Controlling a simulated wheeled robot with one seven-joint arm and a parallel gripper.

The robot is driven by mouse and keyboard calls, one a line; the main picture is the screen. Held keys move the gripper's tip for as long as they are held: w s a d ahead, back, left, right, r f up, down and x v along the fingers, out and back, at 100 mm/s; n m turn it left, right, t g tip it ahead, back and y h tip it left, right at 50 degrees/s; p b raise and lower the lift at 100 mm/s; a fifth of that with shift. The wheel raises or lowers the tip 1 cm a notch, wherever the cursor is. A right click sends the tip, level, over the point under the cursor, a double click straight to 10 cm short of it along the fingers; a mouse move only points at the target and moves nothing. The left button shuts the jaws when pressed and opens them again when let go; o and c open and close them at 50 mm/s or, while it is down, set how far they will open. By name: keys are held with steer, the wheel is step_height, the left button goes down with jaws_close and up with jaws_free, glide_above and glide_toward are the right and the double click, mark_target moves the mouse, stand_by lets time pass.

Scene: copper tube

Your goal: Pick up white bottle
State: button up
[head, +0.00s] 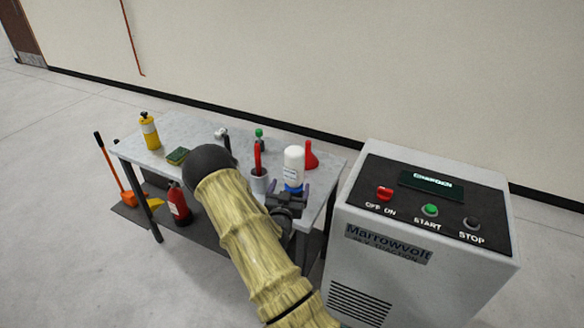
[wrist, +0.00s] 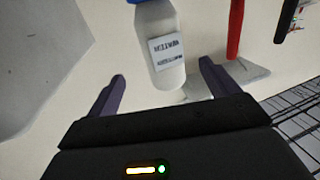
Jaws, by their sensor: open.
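The white bottle (head: 294,166) stands at the right end of the grey table, with a blue band at its base in the head view. In the wrist view the white bottle (wrist: 163,55) appears upside down, with a label on its side and its blue part at the top edge. My gripper (head: 288,196) is right at the near side of the bottle in the head view. In the wrist view my gripper (wrist: 162,84) is open, one purple finger on each side of the bottle's white end. The fingers do not appear to touch it.
A Marrowvolt control cabinet (head: 420,240) stands close on the right. A yellow bottle (head: 149,131) and sponge (head: 177,156) are farther left on the table (head: 190,128).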

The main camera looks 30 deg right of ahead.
mark_target(293, 174)
steer(key=p+x, duration=0.1)
steer(key=x, duration=0.6)
steer(key=shift+s, duration=0.1)
steer(key=shift+a, duration=0.15)
steer(key=shift+w+d+r, duration=0.1)
steer(key=shift+w+d, duration=0.15)
steer(key=shift+w, duration=0.2)
steer(key=shift+p+x, duration=0.8)
steer(key=shift+x, duration=1.3)
steer(key=shift+w, duration=0.1)
